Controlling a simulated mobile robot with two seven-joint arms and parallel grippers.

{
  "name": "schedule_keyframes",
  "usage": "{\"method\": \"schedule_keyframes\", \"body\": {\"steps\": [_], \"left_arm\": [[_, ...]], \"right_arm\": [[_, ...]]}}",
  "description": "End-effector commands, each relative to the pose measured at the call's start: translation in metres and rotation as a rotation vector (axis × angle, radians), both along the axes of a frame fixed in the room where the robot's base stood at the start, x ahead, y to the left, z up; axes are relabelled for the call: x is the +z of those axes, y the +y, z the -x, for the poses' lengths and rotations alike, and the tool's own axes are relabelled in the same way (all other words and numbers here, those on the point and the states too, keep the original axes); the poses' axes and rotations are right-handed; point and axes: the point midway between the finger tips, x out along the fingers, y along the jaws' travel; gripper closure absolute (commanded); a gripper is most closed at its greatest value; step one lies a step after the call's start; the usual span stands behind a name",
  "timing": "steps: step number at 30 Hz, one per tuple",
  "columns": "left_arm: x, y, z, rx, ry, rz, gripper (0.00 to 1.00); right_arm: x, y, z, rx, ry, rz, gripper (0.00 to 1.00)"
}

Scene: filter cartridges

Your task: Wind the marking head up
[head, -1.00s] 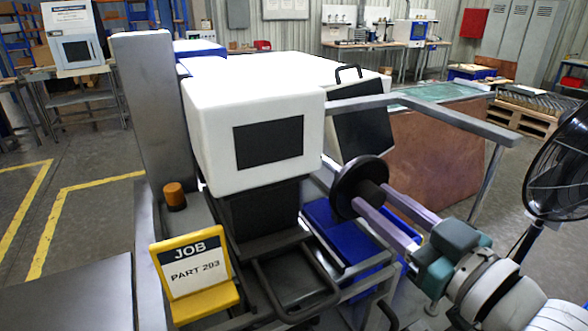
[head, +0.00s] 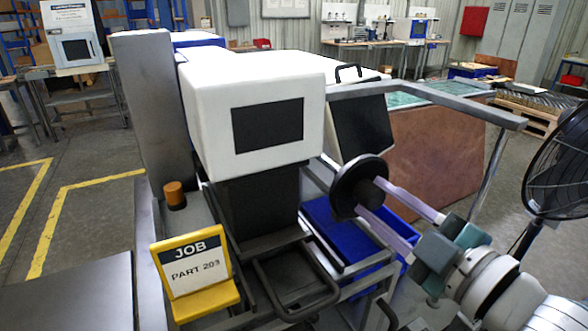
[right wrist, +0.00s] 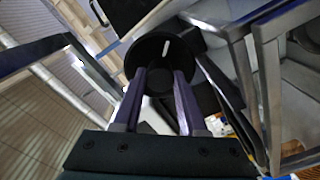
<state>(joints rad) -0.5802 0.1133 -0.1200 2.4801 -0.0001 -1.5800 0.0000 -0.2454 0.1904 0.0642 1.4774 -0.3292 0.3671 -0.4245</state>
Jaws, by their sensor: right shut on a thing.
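The marking head (head: 250,120) is a white box with a dark front panel, raised on a dark block (head: 262,203) in the head view. A black handwheel (head: 349,172) stands to its right, its face turned towards my right arm. My right gripper (head: 373,194) has its two long purple fingers shut on the handwheel's dark hub, one finger on each side. The right wrist view shows the handwheel (right wrist: 143,52) straight ahead at the fingertips; the hub between the fingers is dark and hard to make out. My left gripper is not in view.
A yellow job sign (head: 195,270) reading PART 203 and an orange button (head: 174,194) stand at the front left. A blue bin (head: 325,222) lies below the handwheel. A grey rail (head: 440,98) runs behind my right gripper, and a black fan (head: 560,165) stands at the right.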

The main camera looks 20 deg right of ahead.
Motion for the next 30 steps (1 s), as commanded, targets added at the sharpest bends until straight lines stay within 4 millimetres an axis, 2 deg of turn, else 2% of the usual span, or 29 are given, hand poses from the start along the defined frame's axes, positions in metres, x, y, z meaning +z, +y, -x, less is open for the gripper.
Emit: {"method": "schedule_keyframes", "body": {"steps": [20, 21, 28, 30], "left_arm": [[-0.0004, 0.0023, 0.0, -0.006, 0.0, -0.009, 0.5], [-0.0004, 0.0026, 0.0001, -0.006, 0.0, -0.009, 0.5], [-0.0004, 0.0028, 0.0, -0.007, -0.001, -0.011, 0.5], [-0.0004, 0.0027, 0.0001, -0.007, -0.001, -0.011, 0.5]], "right_arm": [[0.0, 0.0004, 0.0, 0.0, -0.004, 0.057, 1.0], [0.0001, 0.0003, 0.0, 0.0, -0.004, 0.056, 0.54], [0.0, 0.0002, 0.0, 0.0, -0.004, 0.056, 0.29], [0.0, 0.0002, 0.0, 0.0, -0.004, 0.056, 0.29]]}}
